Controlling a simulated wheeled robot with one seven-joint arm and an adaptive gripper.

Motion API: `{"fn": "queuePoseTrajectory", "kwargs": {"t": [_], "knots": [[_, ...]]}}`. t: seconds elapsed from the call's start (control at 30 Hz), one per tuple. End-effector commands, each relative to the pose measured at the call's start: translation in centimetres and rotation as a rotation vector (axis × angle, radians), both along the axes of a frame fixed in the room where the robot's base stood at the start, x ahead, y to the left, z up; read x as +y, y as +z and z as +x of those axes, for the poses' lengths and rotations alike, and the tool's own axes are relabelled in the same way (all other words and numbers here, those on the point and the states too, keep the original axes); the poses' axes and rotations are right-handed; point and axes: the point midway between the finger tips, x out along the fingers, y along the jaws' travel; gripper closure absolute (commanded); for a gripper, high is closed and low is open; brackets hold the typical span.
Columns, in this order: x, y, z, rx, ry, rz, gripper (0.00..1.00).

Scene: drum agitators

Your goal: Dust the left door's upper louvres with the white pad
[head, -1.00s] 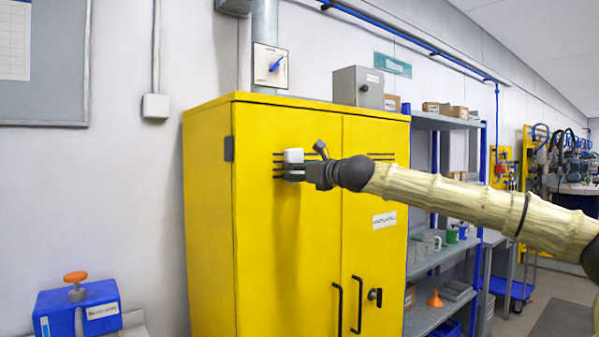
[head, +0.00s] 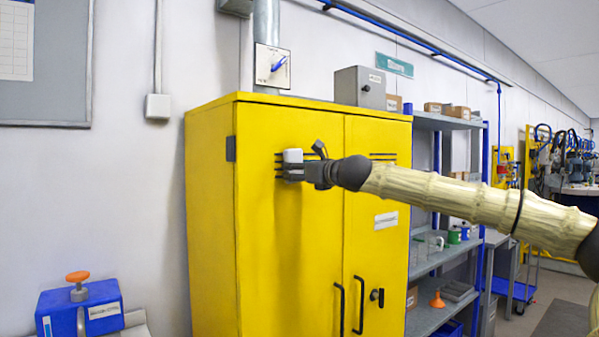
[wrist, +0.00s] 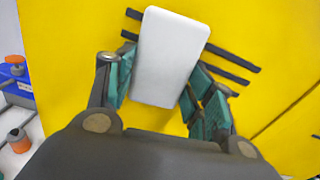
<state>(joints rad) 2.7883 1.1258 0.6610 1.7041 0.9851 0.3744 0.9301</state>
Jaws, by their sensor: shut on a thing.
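The white pad (head: 292,158) is held by my gripper (head: 291,172) at the upper part of the yellow cabinet's left door (head: 285,235). In the wrist view the pad (wrist: 170,55) stands between the two green-lined fingers of my gripper (wrist: 160,92), which are shut on its sides. The pad covers the middle of the left door's upper louvres (wrist: 232,72), dark slots that show on both sides of it. They also show in the head view (head: 279,166). I cannot tell whether the pad touches the door face.
The right door (head: 378,255) has its own louvres (head: 383,156). Dark door handles (head: 338,308) stand out lower down. A grey box (head: 360,88) sits on the cabinet top. Grey shelves (head: 440,262) stand to the right. A blue box with an orange knob (head: 80,308) is at lower left.

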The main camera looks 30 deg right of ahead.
Motion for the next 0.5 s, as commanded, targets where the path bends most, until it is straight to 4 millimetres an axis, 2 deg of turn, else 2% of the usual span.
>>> {"fn": "queuePoseTrajectory", "kwargs": {"t": [0.5], "knots": [[0.12, 0.0, 0.77, 0.0, 0.0, 0.0, 0.66]]}}
